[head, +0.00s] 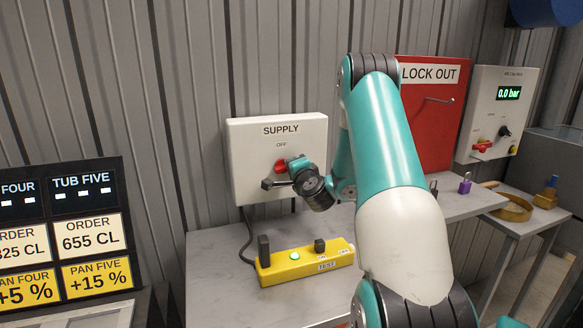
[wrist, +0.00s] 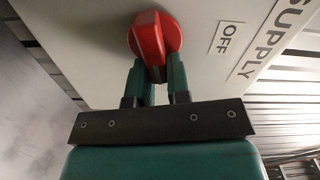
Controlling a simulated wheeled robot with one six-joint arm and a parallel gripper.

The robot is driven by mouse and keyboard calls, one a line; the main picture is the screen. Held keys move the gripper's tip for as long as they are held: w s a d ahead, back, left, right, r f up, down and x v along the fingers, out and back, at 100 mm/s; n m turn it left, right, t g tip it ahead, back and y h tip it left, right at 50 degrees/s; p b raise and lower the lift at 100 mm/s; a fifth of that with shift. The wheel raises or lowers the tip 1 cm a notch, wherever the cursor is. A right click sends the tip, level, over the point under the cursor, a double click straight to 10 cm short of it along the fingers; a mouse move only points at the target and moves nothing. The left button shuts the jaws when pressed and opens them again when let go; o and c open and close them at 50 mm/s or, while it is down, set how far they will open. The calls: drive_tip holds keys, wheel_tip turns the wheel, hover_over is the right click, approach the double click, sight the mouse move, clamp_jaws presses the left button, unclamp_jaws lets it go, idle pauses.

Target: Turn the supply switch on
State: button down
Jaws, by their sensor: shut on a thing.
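The supply box (head: 248,150) is a white box on the wall, marked SUPPLY with an OFF label below. Its red rotary switch (head: 281,166) sits on the front face under the OFF label. In the wrist view the red switch (wrist: 150,38) fills the top middle, with the OFF label (wrist: 226,38) beside it. My gripper (wrist: 157,72) is shut on the red switch, its two fingers on either side of the knob. In the head view my wrist hides part of the knob and the lower right of the box. An ON label is not visible.
A yellow test unit (head: 280,272) with a lit green lamp stands on the grey bench below. A red LOCK OUT board (head: 428,125) and a white gauge box (head: 512,85) reading 0.0 bar hang at right. A purple padlock (head: 465,184) stands on the bench.

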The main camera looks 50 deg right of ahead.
drive_tip(key=shift+f+m, duration=0.25)
drive_tip(key=shift+m, duration=0.95)
drive_tip(key=c, duration=1.1)
unclamp_jaws()
